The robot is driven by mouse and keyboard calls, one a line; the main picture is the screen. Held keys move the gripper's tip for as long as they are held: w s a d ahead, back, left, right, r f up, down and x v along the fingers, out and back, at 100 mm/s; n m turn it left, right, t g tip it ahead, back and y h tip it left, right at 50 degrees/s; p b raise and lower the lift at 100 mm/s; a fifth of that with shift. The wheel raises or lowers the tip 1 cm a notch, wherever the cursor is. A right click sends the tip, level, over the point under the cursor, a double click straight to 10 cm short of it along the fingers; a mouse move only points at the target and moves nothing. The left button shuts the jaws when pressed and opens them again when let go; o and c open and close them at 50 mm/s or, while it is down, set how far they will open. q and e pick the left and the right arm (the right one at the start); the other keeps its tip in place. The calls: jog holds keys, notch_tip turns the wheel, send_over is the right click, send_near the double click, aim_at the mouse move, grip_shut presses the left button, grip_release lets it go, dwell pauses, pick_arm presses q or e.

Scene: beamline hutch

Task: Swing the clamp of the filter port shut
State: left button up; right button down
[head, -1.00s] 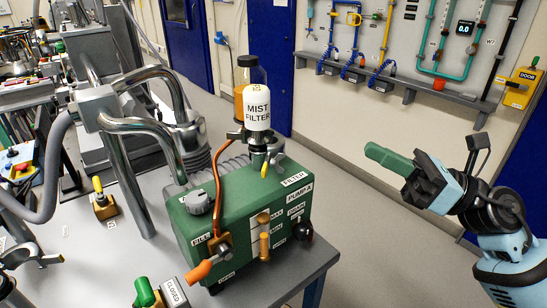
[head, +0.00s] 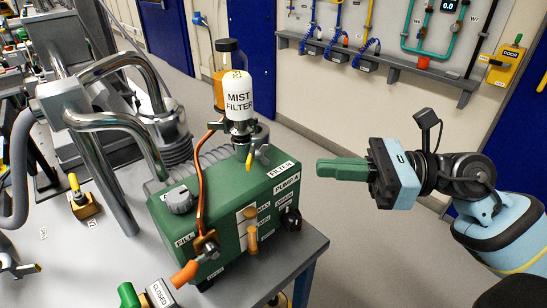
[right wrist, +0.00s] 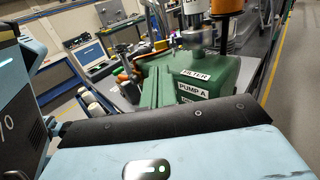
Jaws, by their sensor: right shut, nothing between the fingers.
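The green pump box (head: 225,208), labelled PUMP A, stands on the grey table. The white MIST FILTER canister (head: 239,103) stands upright on the filter port at its top. The port's clamp (head: 262,148) is a metal piece beside the canister's base, with a yellow-tipped lever (head: 249,161) hanging down in front. I cannot tell how far the clamp is open. My right gripper (head: 320,167) has green fingers closed together and empty, pointing left, right of the pump and apart from it. In the right wrist view its fingers (right wrist: 152,85) point toward the pump. My left gripper is not in view.
A copper-coloured pipe (head: 202,180) and an orange-handled FILL valve (head: 186,274) are at the pump's front left. An amber bottle (head: 226,68) stands behind the canister. Thick metal pipes (head: 120,122) rise at left. Between pump and right gripper is free air.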

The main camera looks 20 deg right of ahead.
aim_at(251, 163)
jog(key=p+x, duration=0.2)
jog(key=x, duration=0.6)
jog(key=shift+w+a+r+p, duration=0.1)
jog(key=shift+a+r+p, duration=0.1)
jog(key=shift+p, duration=0.2)
jog(key=shift+w+a+f, duration=0.1)
jog(key=shift+w+a, duration=0.15)
jog(key=shift+a, duration=0.15)
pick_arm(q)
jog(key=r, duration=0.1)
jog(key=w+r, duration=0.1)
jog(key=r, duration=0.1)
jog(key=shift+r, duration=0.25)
pick_arm(e)
jog(key=shift+a, duration=0.1)
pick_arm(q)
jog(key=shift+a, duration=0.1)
pick_arm(e)
jog(key=shift+f, duration=0.1)
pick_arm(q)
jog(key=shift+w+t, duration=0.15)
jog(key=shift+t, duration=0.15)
